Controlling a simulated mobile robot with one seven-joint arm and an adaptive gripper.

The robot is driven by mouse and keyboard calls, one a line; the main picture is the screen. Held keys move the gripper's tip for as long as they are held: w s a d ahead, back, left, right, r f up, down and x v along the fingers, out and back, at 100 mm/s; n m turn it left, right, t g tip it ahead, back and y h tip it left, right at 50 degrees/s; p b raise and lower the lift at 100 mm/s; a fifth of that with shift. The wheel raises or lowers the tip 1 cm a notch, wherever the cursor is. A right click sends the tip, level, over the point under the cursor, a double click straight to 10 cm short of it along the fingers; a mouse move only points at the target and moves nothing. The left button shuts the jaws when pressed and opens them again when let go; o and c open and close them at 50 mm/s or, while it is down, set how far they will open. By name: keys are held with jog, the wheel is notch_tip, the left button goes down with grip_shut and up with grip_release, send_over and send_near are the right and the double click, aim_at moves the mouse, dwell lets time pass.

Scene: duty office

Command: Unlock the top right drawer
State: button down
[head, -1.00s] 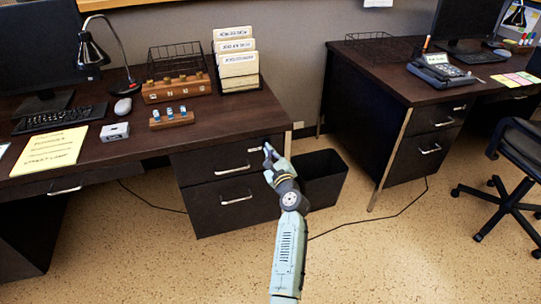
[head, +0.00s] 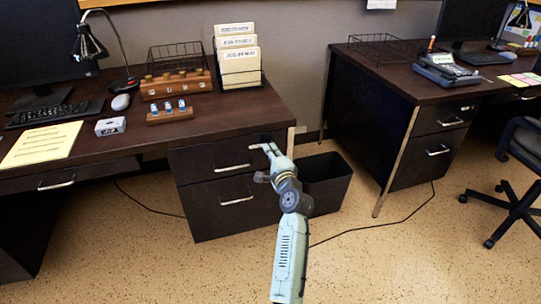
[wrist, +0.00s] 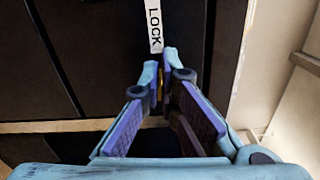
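The top right drawer (head: 205,157) of the left desk is closed, with a silver handle (head: 235,168). My gripper (head: 267,148) is at the upper right corner of its front, just below the desktop. In the wrist view, a white LOCK label (wrist: 155,25) is on the dark front directly beyond my fingertips (wrist: 161,84). The fingertips are drawn together on a small brass-coloured piece (wrist: 160,82), which looks like a key. Most of it is hidden between the finger pads, as is the lock itself. I cannot tell how far it sits in the lock.
A key rack (head: 169,115) with blue-tagged pieces, a wooden block (head: 176,87) and a file holder (head: 240,82) stand on the desktop. A black bin (head: 328,180) stands right of the drawers, close to my arm. Open floor lies in front.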

jog(key=shift+n+b, duration=0.35)
jog(key=shift+n, duration=0.35)
jog(key=c, duration=2.3)
grip_release()
jog(key=o, duration=0.5)
jog(key=shift+c, duration=0.2)
jog(key=v, duration=1.2)
